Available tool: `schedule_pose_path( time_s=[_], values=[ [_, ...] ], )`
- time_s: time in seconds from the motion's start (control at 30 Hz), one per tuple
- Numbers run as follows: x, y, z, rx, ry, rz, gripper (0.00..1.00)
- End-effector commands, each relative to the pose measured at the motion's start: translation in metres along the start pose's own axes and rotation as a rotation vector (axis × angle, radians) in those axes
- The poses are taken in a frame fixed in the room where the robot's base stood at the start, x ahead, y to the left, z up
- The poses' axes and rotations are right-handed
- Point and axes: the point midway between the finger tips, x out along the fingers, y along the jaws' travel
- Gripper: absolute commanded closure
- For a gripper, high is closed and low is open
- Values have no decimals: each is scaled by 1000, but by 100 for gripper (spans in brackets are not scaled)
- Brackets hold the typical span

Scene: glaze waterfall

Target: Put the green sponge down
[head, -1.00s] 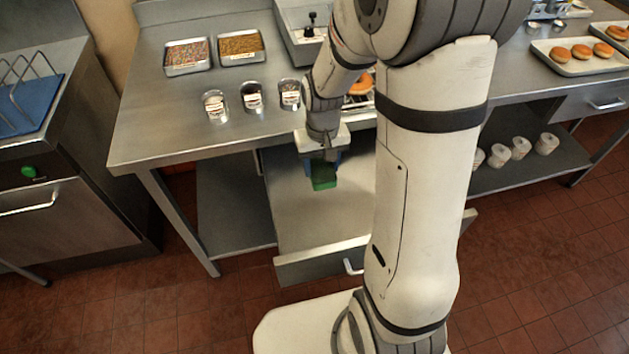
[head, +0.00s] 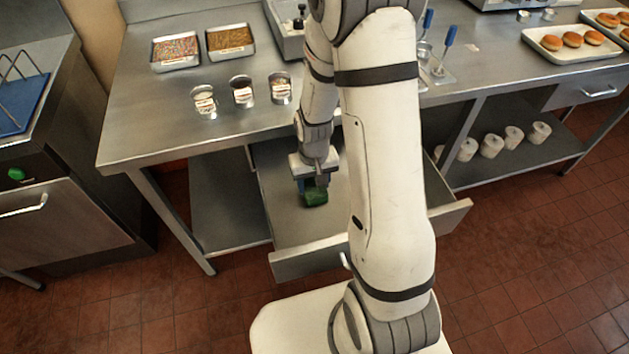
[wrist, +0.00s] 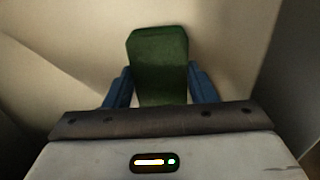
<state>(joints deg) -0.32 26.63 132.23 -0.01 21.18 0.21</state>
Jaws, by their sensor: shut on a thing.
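The green sponge (head: 316,198) is between the blue fingers of my gripper (head: 314,186), inside the open drawer (head: 290,228) under the steel worktop. In the wrist view the sponge (wrist: 158,62) stands out between the two fingers of my gripper (wrist: 158,86), which are shut on its sides. The pale drawer floor shows behind it. I cannot tell whether the sponge touches the drawer floor. My arm hides part of the drawer's right side.
The worktop (head: 150,120) edge is just behind my gripper. On it stand several labelled tins (head: 242,92) and two sprinkle trays (head: 176,50). Doughnut trays (head: 570,46) are at the right. The drawer floor around the sponge looks clear.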

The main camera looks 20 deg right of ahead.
Motion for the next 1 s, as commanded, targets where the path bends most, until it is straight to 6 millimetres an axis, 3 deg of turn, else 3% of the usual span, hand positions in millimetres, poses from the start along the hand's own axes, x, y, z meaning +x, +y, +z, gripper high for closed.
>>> schedule_pose_path(
  time_s=[0.2, 0.23, 0.47, 0.77, 1.0],
  values=[
    [5, 0, 0, 1, 0, 0, 77],
    [3, 0, 0, 1, 0, 0, 47],
    [3, 0, 0, 1, 0, 0, 28],
    [0, 1, 0, 2, 0, 0, 28],
    [-33, 1, -1, 2, 6, 0, 28]
  ],
)
